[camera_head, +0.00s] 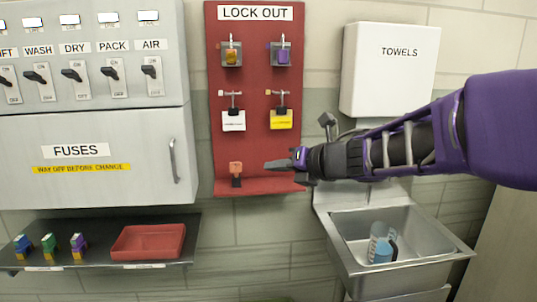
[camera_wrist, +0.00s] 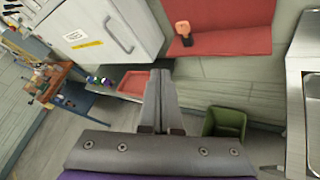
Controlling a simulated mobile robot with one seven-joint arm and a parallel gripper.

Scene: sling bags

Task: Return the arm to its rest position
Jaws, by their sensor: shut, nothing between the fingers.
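My gripper (camera_head: 281,165) is at the end of my purple arm, which reaches in from the right in the head view. It hangs in front of the lower right part of the red lock out board (camera_head: 258,120). In the wrist view my gripper (camera_wrist: 159,75) points forward with its fingers together and nothing between them. An orange-red object with a dark lower part (camera_head: 236,172) rests on the board's bottom ledge, left of the fingertips and apart from them. It also shows in the wrist view (camera_wrist: 182,29).
A steel sink (camera_head: 345,262) with a blue item stands below my arm, under a white towel box (camera_head: 390,75). A grey fuse cabinet (camera_head: 90,170) is at left. Below it a shelf holds a red tray (camera_head: 148,241) and several coloured fuses. A green bin (camera_wrist: 226,122) stands low.

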